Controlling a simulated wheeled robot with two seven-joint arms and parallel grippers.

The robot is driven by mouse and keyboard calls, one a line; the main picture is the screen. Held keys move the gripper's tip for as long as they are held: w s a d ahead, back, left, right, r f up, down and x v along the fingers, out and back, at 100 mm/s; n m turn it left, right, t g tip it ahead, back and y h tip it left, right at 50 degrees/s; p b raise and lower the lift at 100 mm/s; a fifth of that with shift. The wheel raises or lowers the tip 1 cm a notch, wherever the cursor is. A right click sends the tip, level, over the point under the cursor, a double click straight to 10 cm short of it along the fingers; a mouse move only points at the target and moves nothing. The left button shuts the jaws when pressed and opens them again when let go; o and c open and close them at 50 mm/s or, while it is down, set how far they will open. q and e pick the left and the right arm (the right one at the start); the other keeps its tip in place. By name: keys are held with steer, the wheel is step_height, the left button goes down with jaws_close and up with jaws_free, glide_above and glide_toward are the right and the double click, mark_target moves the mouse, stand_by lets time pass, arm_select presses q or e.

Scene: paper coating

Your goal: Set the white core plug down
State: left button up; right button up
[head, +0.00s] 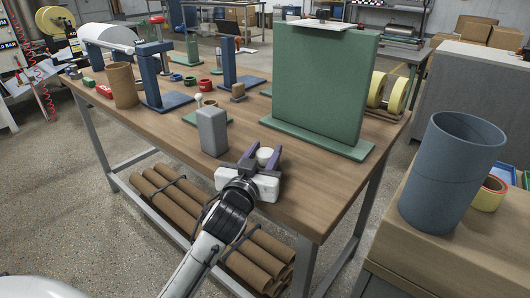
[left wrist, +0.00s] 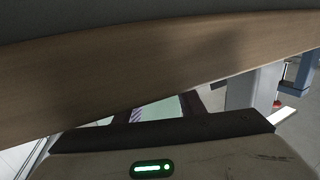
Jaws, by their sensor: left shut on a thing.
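The white core plug (head: 264,156) shows in the head view between the two dark fingers of my left gripper (head: 262,150), near the front edge of the wooden table (head: 285,199). The gripper is shut on it. I cannot tell whether the plug touches the tabletop. The left wrist view shows my gripper body at the bottom and a brown surface across the top; the plug cannot be made out there. My right gripper is not in view.
A grey block (head: 212,132) stands just left of my left gripper. A tall green panel (head: 322,85) on a base stands behind it to the right. A brown tube (head: 122,85) and blue stands (head: 157,75) are farther left. Bare tabletop lies right of the gripper.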

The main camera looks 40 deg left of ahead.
arm_select(q)
steer(key=o, duration=1)
steer(key=shift+f, duration=0.1)
steer(key=v, duration=1.2)
